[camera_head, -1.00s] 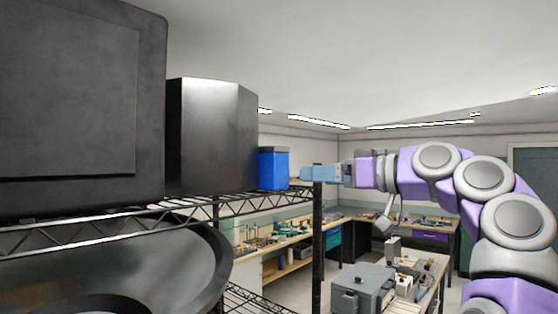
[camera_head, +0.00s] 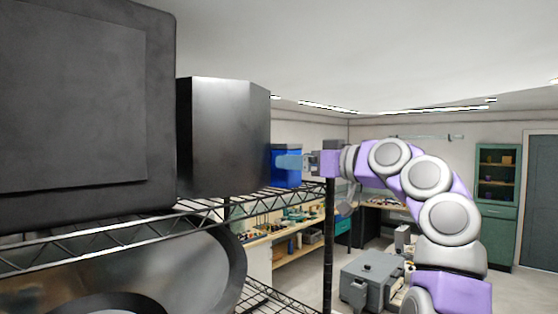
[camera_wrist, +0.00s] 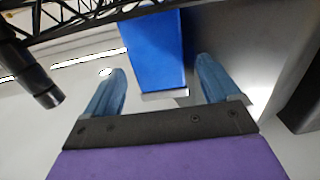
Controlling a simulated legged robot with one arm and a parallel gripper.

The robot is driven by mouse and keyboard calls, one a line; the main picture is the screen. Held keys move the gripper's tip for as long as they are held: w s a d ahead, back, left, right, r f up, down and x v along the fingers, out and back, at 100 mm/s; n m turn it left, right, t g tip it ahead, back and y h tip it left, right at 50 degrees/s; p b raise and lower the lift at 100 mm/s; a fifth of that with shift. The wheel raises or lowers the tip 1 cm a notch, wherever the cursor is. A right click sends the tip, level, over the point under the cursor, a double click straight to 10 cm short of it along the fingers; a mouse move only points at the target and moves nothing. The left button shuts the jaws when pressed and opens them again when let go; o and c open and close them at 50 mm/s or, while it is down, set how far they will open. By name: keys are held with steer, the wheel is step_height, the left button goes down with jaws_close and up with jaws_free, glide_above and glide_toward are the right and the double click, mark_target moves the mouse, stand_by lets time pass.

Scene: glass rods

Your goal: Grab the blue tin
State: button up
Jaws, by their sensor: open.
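The blue tin (camera_head: 288,178) stands upright on the wire shelf in the head view, close beside a dark metal box. It has a grey lid, and my gripper hides part of its front. In the wrist view the blue tin (camera_wrist: 156,50) shows between and ahead of the two blue fingers. My gripper (camera_head: 284,162) reaches in from the right at the upper part of the tin. In the wrist view my gripper (camera_wrist: 160,88) is open, with a gap on each side of the tin. I cannot tell whether a finger touches it.
The wire shelf (camera_head: 215,212) has a black post (camera_head: 328,245) at its right corner, below my gripper. The dark metal box (camera_head: 225,140) is left of the tin. A large black case (camera_head: 70,110) fills the far left. A grey box (camera_head: 370,280) sits lower right.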

steer(key=shift+x, duration=1.05)
steer(key=p+x, duration=0.2)
steer(key=x, duration=0.2)
steer(key=shift+w+d+f, duration=0.1)
steer(key=shift+w, duration=0.1)
steer(key=shift+a, duration=0.25)
steer(key=c, duration=1.3)
